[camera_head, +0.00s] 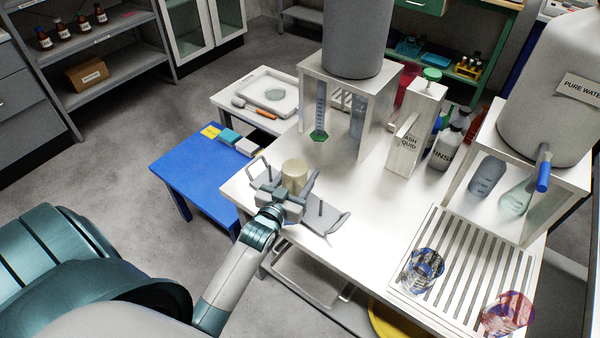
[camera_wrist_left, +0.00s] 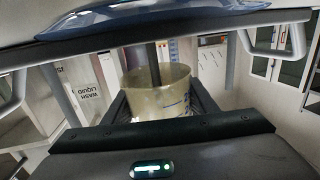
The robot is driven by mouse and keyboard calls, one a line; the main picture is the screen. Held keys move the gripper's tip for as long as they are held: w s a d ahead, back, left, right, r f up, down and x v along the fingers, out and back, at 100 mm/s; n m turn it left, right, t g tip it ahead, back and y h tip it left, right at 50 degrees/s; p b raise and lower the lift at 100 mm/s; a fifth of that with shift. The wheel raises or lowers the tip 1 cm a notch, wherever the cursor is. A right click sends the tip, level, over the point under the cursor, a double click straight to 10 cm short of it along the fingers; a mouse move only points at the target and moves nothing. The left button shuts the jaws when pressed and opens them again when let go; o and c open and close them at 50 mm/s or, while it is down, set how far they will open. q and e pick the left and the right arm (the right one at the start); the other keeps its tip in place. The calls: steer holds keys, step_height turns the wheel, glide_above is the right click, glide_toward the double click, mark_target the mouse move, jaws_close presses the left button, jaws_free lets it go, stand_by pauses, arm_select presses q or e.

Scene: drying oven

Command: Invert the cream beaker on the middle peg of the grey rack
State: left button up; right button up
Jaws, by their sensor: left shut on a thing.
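The cream beaker (camera_head: 294,172) is upside down above the middle of the grey rack (camera_head: 338,221), at the near left corner of the white table. My left gripper (camera_head: 284,193) is shut on it. In the wrist view, which is upside down, the beaker (camera_wrist_left: 165,92) sits between the fingers, its mouth towards the rack. A dark peg (camera_wrist_left: 149,58) appears to run into its mouth. Whether the beaker rests on the peg is not clear. One side peg (camera_head: 320,208) shows bare to the right; my gripper hides much of the rack. My right gripper is not in view.
A white stand (camera_head: 374,105) with a grey tank is behind the rack. A slotted drain board (camera_head: 462,262) with two glass vessels lies to the right. A blue side table (camera_head: 200,172) adjoins at left. The mid-table is clear.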

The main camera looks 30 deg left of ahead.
arm_select(q)
steer(key=shift+f+b, duration=0.4)
steer(key=shift+f, duration=0.7)
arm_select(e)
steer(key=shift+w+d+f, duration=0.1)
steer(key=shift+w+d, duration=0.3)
arm_select(q)
steer(key=shift+f+b, duration=0.3)
steer(key=shift+f, duration=0.05)
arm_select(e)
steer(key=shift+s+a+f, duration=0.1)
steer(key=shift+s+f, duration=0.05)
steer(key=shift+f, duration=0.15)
arm_select(q)
steer(key=o, duration=1)
steer(key=shift+o, duration=1)
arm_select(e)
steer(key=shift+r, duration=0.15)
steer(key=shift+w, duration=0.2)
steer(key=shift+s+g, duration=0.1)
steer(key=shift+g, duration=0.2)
